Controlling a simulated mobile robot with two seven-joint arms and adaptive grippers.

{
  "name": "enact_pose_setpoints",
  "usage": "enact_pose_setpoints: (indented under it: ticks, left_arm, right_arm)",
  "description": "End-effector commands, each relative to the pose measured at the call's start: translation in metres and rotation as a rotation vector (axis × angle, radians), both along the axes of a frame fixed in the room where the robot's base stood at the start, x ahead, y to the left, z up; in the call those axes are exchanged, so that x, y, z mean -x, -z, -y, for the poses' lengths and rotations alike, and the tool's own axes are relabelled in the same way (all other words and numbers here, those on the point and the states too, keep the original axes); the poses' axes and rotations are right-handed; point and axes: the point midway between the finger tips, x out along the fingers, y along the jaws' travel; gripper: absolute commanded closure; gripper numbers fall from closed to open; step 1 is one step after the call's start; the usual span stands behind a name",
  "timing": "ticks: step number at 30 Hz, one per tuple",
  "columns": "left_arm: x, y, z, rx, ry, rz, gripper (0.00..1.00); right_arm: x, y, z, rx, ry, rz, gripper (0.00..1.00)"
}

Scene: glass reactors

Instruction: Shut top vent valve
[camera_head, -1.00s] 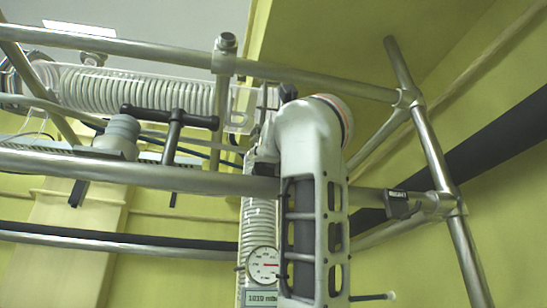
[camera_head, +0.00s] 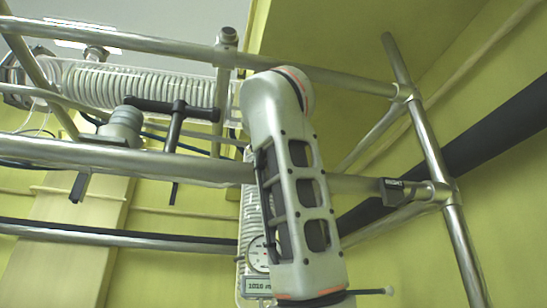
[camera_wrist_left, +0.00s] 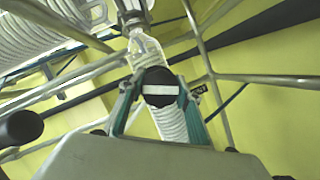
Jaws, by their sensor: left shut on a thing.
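In the left wrist view, my left gripper (camera_wrist_left: 160,89) is shut on a round black knob with a white bar across it (camera_wrist_left: 160,98). I take this knob to be the top vent valve. The teal fingers lie on either side of it, and the white bar runs roughly level in the picture. The knob sits in front of a clear glass neck (camera_wrist_left: 147,50), with a white ribbed glass column (camera_wrist_left: 172,122) below. In the head view my arm link covers this place, so neither the gripper nor the knob shows there. My right gripper is in neither view.
Metal rails (camera_head: 130,160) cross in front of a coiled glass condenser (camera_head: 130,85). A black T-handle (camera_head: 178,108) and a grey fitting (camera_head: 124,125) stand left of my arm. A partly hidden dial gauge (camera_head: 258,257) with a display sits behind it. Yellow-green walls close the right side.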

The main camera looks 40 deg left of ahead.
Motion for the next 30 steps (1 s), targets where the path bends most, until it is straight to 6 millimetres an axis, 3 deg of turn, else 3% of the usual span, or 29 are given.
enact_pose_setpoints:
  ticks: [21, 22, 24, 30]
  left_arm:
    - [-0.0003, 0.0000, -0.0022, -0.057, -0.003, -0.069, 0.88]
    - [-0.0003, -0.0001, -0.0023, -0.057, -0.003, -0.069, 0.62]
    - [-0.0002, 0.0000, -0.0020, -0.057, -0.003, -0.069, 0.49]
    - [-0.0001, 0.0000, -0.0012, -0.057, -0.002, -0.068, 0.49]
  right_arm:
    - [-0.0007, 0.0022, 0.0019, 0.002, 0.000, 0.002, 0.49]
    - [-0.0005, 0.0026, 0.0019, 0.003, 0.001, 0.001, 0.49]
    - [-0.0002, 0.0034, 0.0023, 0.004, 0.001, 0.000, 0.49]
    - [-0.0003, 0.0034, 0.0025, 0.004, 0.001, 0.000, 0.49]
